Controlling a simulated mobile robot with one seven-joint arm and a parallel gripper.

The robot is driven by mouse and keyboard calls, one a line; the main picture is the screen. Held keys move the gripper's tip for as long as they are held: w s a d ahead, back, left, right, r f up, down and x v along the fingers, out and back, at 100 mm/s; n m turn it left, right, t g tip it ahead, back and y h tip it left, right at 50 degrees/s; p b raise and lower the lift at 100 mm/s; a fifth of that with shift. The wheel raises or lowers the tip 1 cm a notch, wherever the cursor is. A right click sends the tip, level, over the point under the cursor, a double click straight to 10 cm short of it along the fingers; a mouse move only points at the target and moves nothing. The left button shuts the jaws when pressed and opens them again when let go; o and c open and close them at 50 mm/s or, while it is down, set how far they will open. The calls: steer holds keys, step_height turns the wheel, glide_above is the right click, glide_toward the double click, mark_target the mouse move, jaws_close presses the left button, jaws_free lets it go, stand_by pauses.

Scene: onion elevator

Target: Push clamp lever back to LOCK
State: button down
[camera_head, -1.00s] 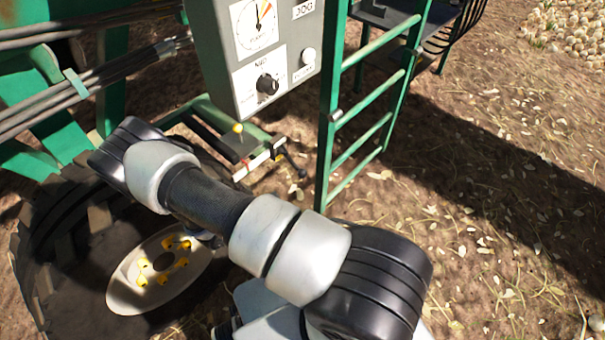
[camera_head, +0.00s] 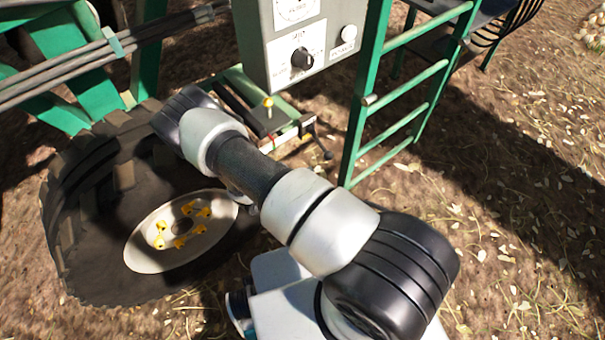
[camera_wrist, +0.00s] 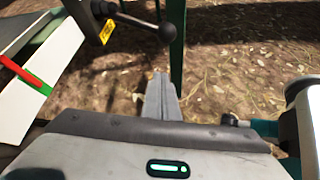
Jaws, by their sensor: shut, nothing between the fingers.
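The clamp lever is a dark rod with a black ball knob (camera_wrist: 168,33). In the wrist view it reaches right from its pivot at the top left, beside a yellow label (camera_wrist: 107,32). In the head view the lever's knob (camera_head: 327,155) shows small, past my arm. A white plate (camera_wrist: 22,100) with a red and green strip (camera_wrist: 28,76) lies left of the lever. My gripper (camera_wrist: 159,80) is shut and empty. Its tips sit below the knob in the wrist view, apart from it in the picture; depth is unclear. The head view hides my gripper behind the arm.
A grey control box (camera_head: 300,50) hangs above the clamp area. A green ladder (camera_head: 365,110) stands to its right. A large tyre (camera_head: 85,250) lies left of my arm. A yellow knob (camera_head: 268,102) stands near the clamp. Open straw-strewn ground (camera_head: 520,230) lies right.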

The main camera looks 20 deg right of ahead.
steer(key=b+x, duration=0.1)
steer(key=x, duration=0.5)
steer(key=shift+s+d+r+p, duration=0.1)
steer(key=shift+s+r, duration=0.05)
steer(key=shift+r, duration=0.55)
steer(key=shift+s+d+r+p, duration=0.1)
steer(key=shift+s+r, duration=0.1)
steer(key=shift+r, duration=0.45)
steer(key=shift+s+d+r+p, duration=0.1)
steer(key=shift+s+r, duration=0.05)
steer(key=shift+r, duration=0.55)
steer(key=shift+r, duration=0.15)
step_height(320, 180, up, 10)
steer(key=n+g+h+p, duration=0.1)
steer(key=n+g, duration=0.3)
steer(key=shift+s+d+h+p, duration=0.3)
steer(key=shift+s+h, duration=0.1)
steer(key=shift+s, duration=0.1)
steer(key=shift+w, duration=0.15)
steer(key=shift+a, duration=0.1)
